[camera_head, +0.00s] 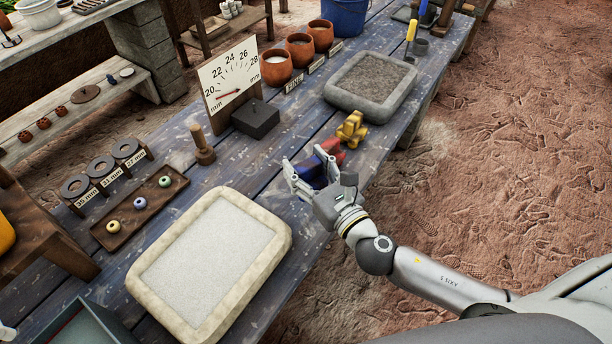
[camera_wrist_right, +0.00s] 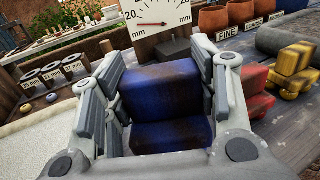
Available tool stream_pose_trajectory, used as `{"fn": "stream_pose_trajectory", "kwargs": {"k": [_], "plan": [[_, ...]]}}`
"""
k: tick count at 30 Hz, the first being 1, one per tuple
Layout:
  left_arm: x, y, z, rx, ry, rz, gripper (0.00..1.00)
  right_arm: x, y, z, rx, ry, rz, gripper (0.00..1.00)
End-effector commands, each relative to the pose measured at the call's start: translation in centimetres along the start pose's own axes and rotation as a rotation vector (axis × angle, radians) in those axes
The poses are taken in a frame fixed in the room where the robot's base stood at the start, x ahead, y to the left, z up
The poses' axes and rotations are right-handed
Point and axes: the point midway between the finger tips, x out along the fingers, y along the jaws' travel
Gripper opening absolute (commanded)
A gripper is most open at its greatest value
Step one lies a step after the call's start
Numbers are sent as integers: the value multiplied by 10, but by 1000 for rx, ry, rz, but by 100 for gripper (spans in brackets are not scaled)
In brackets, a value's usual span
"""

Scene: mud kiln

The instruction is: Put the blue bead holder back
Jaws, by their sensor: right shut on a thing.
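The blue bead holder (camera_wrist_right: 168,95) is a stepped blue block with worn dark edges. It sits between the finger pads of my right gripper (camera_wrist_right: 165,95) in the right wrist view. In the head view my right gripper (camera_head: 304,178) is shut on the blue holder (camera_head: 308,170), which is partly hidden by the fingers. Whether it touches the table I cannot tell. A red holder (camera_head: 330,150) is close beyond it, and a yellow holder (camera_head: 352,130) stands past the red one. My left gripper is not in view.
A pale sand tray (camera_head: 277,241) lies to the left and a grey tray (camera_head: 338,98) beyond the holders. A dial board (camera_head: 230,78), a dark block (camera_head: 255,118) and a wooden peg (camera_head: 203,150) stand behind. A brown bead tray (camera_head: 118,238) holds three beads.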

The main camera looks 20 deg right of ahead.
Motion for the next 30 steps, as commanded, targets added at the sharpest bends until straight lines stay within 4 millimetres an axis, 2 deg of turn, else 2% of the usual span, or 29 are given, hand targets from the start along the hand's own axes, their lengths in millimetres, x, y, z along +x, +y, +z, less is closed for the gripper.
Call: {"fn": "stream_pose_trajectory", "kwargs": {"k": [3,8,11,15,29,30], "plan": [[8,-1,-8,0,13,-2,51,12,-7,-16,0,-4,-2,16],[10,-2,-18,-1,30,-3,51,19,-10,-25,0,-4,-1,16],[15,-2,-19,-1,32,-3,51,26,-14,-36,0,-4,-2,16],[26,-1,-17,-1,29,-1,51,24,-13,-59,2,-1,-1,16],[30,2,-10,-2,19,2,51,24,-13,-67,0,-3,0,15],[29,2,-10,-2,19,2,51,24,-13,-66,0,-1,0,58]]}}
